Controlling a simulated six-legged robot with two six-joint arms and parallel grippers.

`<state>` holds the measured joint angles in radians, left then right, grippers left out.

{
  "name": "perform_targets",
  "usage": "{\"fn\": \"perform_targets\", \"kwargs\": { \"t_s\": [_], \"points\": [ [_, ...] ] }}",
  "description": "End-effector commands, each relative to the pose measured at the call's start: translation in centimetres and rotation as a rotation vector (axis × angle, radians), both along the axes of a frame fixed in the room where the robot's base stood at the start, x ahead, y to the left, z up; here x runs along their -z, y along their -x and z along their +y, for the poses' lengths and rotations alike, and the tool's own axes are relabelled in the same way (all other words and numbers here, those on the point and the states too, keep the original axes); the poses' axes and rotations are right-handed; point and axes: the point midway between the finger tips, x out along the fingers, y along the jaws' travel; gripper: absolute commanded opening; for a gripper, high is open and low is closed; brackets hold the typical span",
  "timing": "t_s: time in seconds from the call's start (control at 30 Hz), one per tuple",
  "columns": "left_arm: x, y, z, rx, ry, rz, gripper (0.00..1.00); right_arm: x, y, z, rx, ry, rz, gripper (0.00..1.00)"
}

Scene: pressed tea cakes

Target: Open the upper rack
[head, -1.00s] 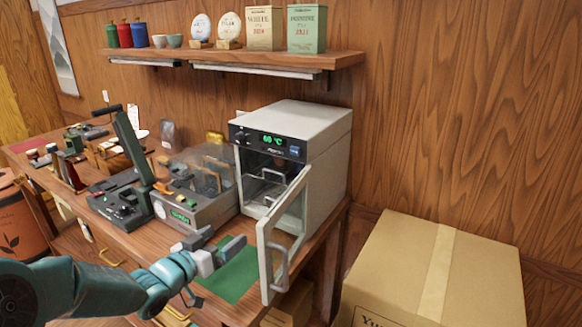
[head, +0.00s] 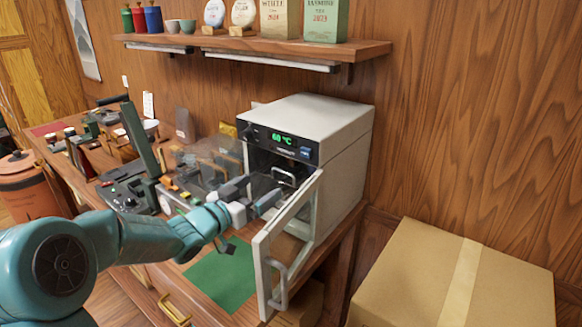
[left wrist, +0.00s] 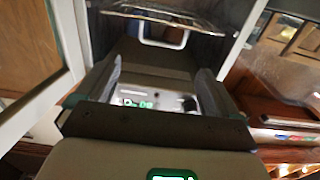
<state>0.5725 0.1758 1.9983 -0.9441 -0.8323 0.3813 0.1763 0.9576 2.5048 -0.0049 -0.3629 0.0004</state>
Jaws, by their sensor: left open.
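The upper rack's pale U-shaped handle (head: 283,176) shows inside the open grey oven (head: 340,145), below its green 60 °C display. My left gripper (head: 252,197) is open and empty in front of the oven opening, just short of the handle and slightly below it in the head view. In the left wrist view a rack handle (left wrist: 163,38) and a wire rack (left wrist: 165,14) lie beyond the open fingers (left wrist: 158,85), not between them. The lower part of the oven inside is hidden by my gripper and the door. My right gripper is not seen.
The glass oven door (head: 285,245) stands open close to the right of my left gripper. A green mat (head: 222,275) lies below on the table. A clear-lidded machine (head: 195,175) is close on the left. A cardboard box (head: 420,275) stands at the right.

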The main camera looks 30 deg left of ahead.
Motion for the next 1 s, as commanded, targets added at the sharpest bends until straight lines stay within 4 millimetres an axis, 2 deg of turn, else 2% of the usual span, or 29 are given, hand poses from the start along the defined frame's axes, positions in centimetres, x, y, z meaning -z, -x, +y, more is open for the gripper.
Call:
{"fn": "perform_targets", "kwargs": {
  "t_s": [0.03, 0.3, 0.5, 0.7, 0.93, 0.97, 1.0],
  "points": [
    [-0.1, -1.3, -0.3, 0.005, 0.001, 0.001, 0.95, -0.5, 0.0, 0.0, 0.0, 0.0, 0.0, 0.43],
    [-0.2, -7.8, -0.8, 0.005, 0.0, 0.0, 0.95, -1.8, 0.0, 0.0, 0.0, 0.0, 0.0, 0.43],
    [-0.1, -11.2, -1.1, 0.005, 0.001, 0.001, 0.95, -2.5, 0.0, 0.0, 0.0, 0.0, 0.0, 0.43],
    [0.0, -12.6, -1.1, 0.004, 0.0, 0.001, 0.95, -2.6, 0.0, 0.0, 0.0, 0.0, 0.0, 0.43],
    [0.0, -12.6, -1.1, 0.004, 0.0, 0.001, 0.95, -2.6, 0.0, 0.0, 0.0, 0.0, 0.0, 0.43],
    [0.0, -12.6, -1.1, 0.004, 0.0, 0.001, 0.89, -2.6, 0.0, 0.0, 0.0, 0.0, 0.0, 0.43],
    [0.0, -12.6, -1.1, 0.004, 0.0, 0.001, 0.76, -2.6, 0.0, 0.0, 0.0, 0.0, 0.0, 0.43]
  ]
}}
